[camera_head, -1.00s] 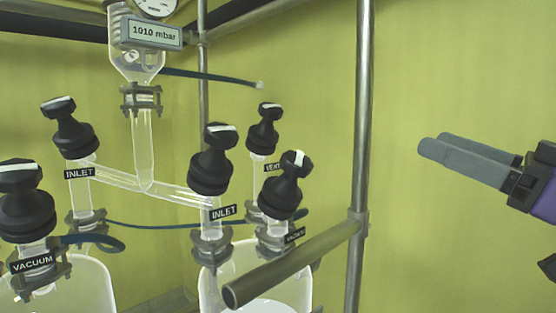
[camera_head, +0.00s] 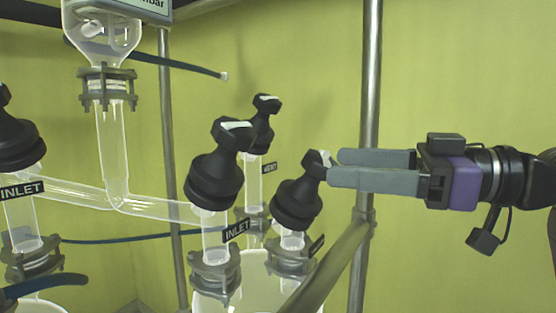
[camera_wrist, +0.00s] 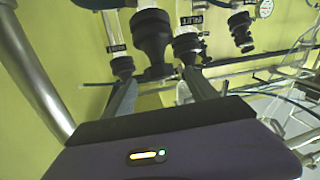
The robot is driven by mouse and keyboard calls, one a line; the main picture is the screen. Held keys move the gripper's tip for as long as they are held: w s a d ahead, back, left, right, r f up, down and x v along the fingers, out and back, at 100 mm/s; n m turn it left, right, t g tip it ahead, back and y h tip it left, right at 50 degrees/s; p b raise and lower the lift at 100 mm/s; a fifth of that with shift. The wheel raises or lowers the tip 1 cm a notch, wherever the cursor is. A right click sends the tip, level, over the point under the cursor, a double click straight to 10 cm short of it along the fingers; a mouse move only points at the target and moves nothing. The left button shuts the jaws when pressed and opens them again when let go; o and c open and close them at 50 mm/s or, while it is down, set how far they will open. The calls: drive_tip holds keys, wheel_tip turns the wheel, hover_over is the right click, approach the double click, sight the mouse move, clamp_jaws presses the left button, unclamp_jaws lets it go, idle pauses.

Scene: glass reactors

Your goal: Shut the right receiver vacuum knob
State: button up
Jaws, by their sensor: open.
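The right receiver's vacuum knob (camera_head: 298,200) is a black ribbed cap with a narrow handle on top, tilted to the right. It stands on a clamped glass neck, and its label is seen nearly edge-on. My gripper (camera_head: 334,168) comes in level from the right. Its two grey fingers are apart, with their tips at the knob's handle; I cannot tell whether they touch it. In the wrist view, the knob (camera_wrist: 151,32) shows between the fingers (camera_wrist: 160,78), with its handle end toward my gripper.
The inlet knob (camera_head: 214,180) stands close to the left, and the vent knob (camera_head: 264,125) just behind. A metal rail (camera_head: 330,270) runs below my gripper to an upright post (camera_head: 368,110) behind the fingers. A glass tube (camera_head: 155,208) joins the inlets.

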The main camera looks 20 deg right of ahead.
sight(302, 162)
drive_tip(key=p+x, duration=0.1)
drive_tip(key=x, duration=0.6)
drive_tip(key=shift+w+a+p, duration=0.2)
drive_tip(key=shift+a+p, duration=0.05)
drive_tip(key=shift+p, duration=0.15)
drive_tip(key=c, duration=1.4)
drive_tip(key=shift+r+m+t+h, duration=0.1)
drive_tip(key=shift+m+t+h, duration=0.2)
drive_tip(key=shift+m+t, duration=0.15)
